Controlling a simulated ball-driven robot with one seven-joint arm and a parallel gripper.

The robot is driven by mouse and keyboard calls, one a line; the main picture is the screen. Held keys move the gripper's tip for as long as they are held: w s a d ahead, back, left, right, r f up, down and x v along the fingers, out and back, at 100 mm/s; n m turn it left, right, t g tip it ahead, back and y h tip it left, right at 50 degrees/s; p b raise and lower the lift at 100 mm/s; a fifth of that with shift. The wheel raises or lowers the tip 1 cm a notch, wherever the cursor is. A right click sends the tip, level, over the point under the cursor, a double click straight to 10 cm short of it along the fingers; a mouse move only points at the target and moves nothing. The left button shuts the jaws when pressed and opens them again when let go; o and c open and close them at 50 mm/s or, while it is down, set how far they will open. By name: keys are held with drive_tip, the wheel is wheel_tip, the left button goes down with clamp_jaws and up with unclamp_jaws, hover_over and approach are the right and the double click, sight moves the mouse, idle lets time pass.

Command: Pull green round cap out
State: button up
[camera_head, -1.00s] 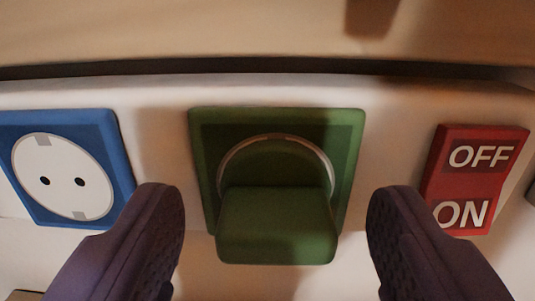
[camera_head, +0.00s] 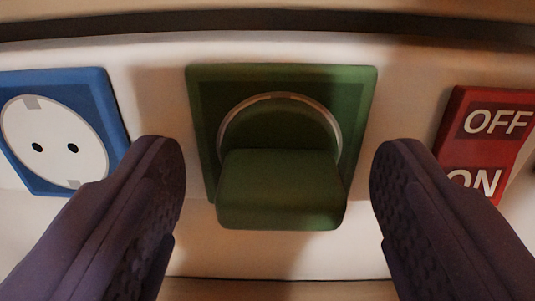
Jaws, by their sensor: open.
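The green round cap (camera_head: 281,189) sits in the round recess of a green square socket plate (camera_head: 361,88) on the pale panel. Its block-like grip sticks out toward me, and its round base fills the recess with a thin light rim around it. My gripper (camera_head: 277,160) is open. One dark purple finger is left of the cap and the other is right of it, with a clear gap on each side. Neither finger appears to touch the cap.
A blue socket (camera_head: 110,110) with a white round face is at the left, partly behind my left finger. A red OFF/ON switch (camera_head: 490,145) is at the right, close to my right finger in the picture. A dark gap (camera_head: 280,22) runs along the panel's top.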

idle(0.8)
clamp_jaws()
drive_tip(key=shift+s, duration=0.1)
drive_tip(key=shift+s+a+b, duration=0.1)
drive_tip(key=shift+s+b, duration=0.6)
drive_tip(key=shift+s, duration=2.2)
